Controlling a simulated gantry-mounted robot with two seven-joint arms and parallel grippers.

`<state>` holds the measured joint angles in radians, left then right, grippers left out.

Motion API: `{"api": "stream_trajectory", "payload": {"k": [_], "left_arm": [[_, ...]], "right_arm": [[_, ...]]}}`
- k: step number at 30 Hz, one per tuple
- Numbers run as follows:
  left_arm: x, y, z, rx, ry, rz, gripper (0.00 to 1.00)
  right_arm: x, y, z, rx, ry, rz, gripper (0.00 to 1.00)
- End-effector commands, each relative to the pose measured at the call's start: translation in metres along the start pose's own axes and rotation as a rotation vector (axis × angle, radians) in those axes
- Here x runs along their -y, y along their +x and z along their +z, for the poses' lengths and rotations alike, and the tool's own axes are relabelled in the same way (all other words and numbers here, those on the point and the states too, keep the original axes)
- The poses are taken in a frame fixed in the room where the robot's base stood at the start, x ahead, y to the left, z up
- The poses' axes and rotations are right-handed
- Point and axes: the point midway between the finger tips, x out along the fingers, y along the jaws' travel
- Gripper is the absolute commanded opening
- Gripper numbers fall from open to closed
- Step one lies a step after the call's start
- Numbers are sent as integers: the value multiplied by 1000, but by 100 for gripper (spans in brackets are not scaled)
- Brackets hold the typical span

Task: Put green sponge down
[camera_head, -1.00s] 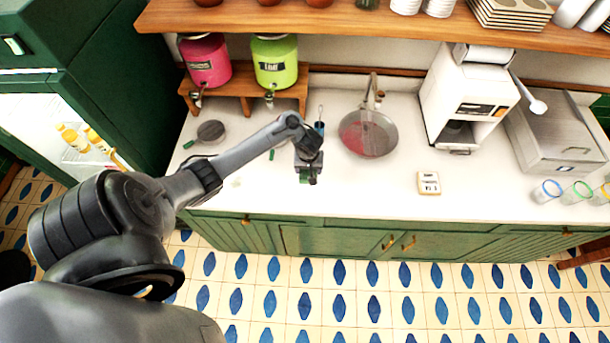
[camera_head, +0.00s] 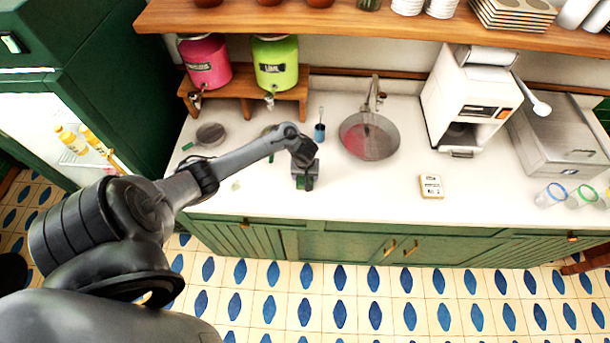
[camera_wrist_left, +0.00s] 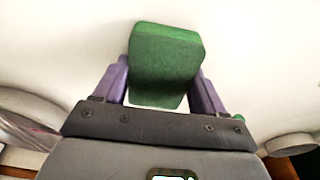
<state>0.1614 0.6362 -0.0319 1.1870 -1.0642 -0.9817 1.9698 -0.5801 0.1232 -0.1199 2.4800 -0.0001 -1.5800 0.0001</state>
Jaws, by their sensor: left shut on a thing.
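The green sponge (camera_wrist_left: 165,62) is between the two purple fingers of my left gripper (camera_wrist_left: 163,90) in the left wrist view. The gripper is shut on it, and the white countertop fills the background beyond. In the head view my left gripper (camera_head: 305,182) is over the front part of the white counter (camera_head: 365,195), left of the sink. Only a small dark green bit of the sponge shows there, under the gripper. I cannot tell whether the sponge touches the counter. My right gripper is in neither view.
A round sink (camera_head: 369,136) with a tap lies behind and right of the gripper. A blue cup (camera_head: 319,132) stands just behind it. Drink dispensers (camera_head: 275,64) stand at the back. The counter between gripper and card is clear.

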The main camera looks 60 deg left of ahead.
Motion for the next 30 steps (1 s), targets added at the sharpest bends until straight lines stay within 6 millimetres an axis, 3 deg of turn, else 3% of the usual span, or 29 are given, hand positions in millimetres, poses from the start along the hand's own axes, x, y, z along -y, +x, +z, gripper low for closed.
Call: {"api": "stream_trajectory", "payload": {"k": [3,4,8,20,26,30], "left_arm": [[0,4,1,1,-2,0,42],[0,3,0,0,-2,0,75],[0,3,1,0,-1,0,95],[0,-3,0,0,1,1,96],[0,-29,0,1,1,2,96],[-1,-56,0,0,1,3,96]], "right_arm": [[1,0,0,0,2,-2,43],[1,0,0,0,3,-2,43],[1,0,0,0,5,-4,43],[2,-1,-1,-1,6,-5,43],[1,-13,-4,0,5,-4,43],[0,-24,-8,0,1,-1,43]]}}
